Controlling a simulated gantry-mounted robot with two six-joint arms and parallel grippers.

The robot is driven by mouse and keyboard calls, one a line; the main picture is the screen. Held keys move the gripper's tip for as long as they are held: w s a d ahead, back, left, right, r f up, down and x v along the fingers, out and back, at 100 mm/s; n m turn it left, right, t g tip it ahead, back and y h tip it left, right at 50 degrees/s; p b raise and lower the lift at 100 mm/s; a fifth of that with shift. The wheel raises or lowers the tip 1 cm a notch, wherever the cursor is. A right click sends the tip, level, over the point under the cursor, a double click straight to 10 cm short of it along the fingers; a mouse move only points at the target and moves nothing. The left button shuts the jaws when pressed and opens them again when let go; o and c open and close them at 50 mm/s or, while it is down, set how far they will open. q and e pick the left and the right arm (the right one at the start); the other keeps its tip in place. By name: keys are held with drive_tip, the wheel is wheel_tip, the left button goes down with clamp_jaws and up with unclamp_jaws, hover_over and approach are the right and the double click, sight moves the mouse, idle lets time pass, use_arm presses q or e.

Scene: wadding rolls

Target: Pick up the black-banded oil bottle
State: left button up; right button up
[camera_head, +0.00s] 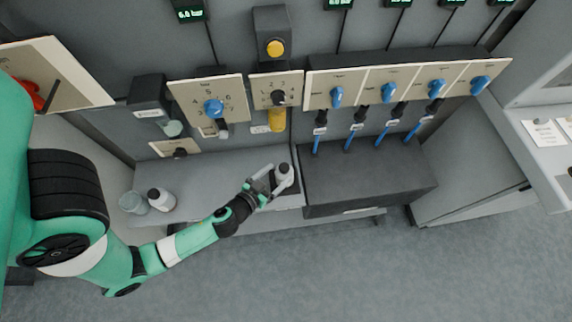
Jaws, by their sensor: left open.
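My left gripper (270,182) is open at the right end of the grey shelf (215,183). A pale bottle with a dark cap (284,176) is right at its fingertips; whether the fingers touch it I cannot tell. A second white bottle with a black cap (162,200) lies or stands tilted in view near the shelf's left end, well away from the gripper. A black band cannot be made out on either bottle. My right gripper is not in view.
A clear glass jar (132,202) is beside the left bottle. A dark box (365,182) with blue tubes above it borders the shelf on the right. Panels with knobs, including a blue knob (213,108), and a yellow cylinder (277,119) are on the wall behind.

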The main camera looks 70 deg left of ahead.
use_arm(q)
drive_tip(key=x, duration=0.8)
drive_tip(key=shift+r, duration=0.1)
drive_tip(key=shift+s, duration=0.1)
drive_tip(key=shift+c, duration=0.3)
clamp_jaws()
